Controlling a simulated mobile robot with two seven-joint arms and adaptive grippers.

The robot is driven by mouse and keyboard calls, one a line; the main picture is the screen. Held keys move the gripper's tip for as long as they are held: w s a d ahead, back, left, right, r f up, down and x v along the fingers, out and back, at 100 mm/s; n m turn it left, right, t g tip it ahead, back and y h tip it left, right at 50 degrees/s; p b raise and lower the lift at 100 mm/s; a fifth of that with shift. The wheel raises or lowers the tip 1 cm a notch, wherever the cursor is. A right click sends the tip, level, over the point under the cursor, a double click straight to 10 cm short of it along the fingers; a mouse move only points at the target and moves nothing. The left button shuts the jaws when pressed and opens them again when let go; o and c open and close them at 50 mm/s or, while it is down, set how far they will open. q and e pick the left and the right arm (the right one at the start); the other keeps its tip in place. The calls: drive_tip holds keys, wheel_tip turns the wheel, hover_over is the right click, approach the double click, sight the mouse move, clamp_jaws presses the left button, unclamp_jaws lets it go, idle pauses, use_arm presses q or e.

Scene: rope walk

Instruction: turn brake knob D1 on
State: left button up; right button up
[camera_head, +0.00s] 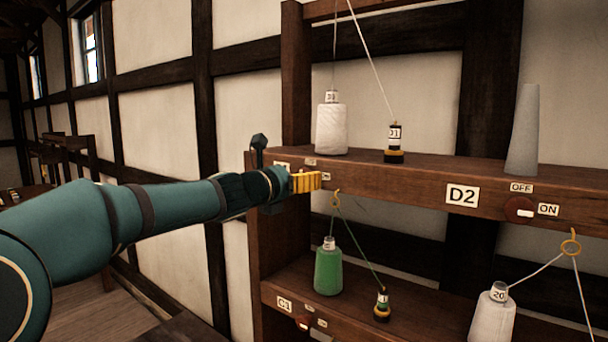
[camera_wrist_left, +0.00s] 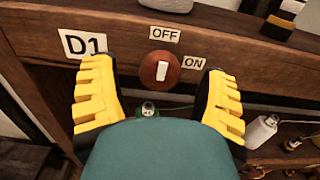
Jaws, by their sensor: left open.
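Brake knob D1 is a round red-brown knob (camera_wrist_left: 160,69) with a white pointer bar, on the front of a dark wooden shelf beam. Its bar stands nearly upright, towards the OFF label (camera_wrist_left: 165,33); the ON label (camera_wrist_left: 194,63) is at its right. The D1 label (camera_wrist_left: 83,43) is at its left. My left gripper (camera_wrist_left: 155,72) is open, with one yellow finger on each side of the knob; I cannot tell whether they touch it. In the head view my left gripper (camera_head: 308,181) covers the knob. My right gripper is not in view.
The D2 knob (camera_head: 519,210) sits further right on the same beam, its bar towards ON. A white spool (camera_head: 331,128), a small dark bobbin (camera_head: 394,148) and a grey cone (camera_head: 523,132) stand above. A green spool (camera_head: 328,269) stands below, under an eye hook with thread.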

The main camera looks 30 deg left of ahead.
use_arm(q)
drive_tip(key=shift+w+d, duration=0.1)
drive_tip(key=shift+w, duration=1.05)
drive_tip(key=c, duration=1.2)
